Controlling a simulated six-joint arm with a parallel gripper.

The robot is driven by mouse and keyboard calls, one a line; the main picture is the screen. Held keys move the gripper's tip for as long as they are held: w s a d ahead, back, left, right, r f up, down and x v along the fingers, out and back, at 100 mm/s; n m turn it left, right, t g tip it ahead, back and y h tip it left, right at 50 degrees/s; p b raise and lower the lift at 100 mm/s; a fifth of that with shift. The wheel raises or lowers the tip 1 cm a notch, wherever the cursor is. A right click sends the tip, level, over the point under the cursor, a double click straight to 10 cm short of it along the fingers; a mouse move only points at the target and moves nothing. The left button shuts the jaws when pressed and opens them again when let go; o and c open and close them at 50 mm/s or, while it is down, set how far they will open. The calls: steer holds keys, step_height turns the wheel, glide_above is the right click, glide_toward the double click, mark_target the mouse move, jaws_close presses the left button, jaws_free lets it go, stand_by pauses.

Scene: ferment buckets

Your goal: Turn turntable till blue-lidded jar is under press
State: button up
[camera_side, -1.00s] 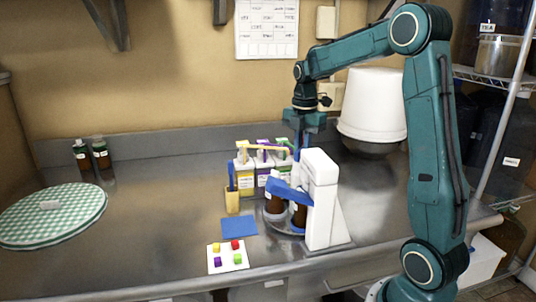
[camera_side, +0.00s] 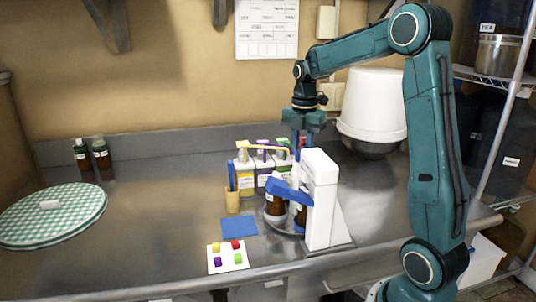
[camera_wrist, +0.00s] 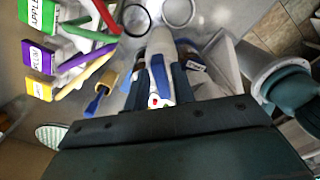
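The turntable (camera_side: 284,228) carries brown jars at the foot of the white press (camera_side: 320,190), which has a blue arm (camera_side: 290,190). One brown jar (camera_side: 275,206) stands at the left of the turntable. The blue arm and the press cover the jar tops, so I cannot tell which lid is blue. My gripper (camera_side: 303,142) points down above and behind the press. In the wrist view its dark fingers (camera_wrist: 160,85) stand apart with blue and white parts between them; I cannot tell whether it holds anything.
Several bottles with coloured pumps (camera_side: 262,168) stand close behind and left of the turntable. The left counter is clear up to a checked round cloth (camera_side: 60,225).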

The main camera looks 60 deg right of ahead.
steer(key=shift+o, duration=0.6)
step_height(320, 180, up, 14)
steer(key=shift+f, duration=0.15)
stand_by(0.4)
steer(key=shift+a, duration=0.1)
steer(key=s+a+f+m+t, duration=0.1)
steer(key=s+a+m, duration=0.3)
steer(key=a, duration=0.3)
steer(key=s+a+f+m+t, duration=0.1)
steer(key=s+a+m+t, duration=0.15)
steer(key=a+m, duration=0.35)
steer(key=s+a+f+m+t, duration=0.2)
steer(key=s+a+f+m, duration=0.6)
steer(key=s, duration=0.3)
steer(key=shift+a, duration=0.3)
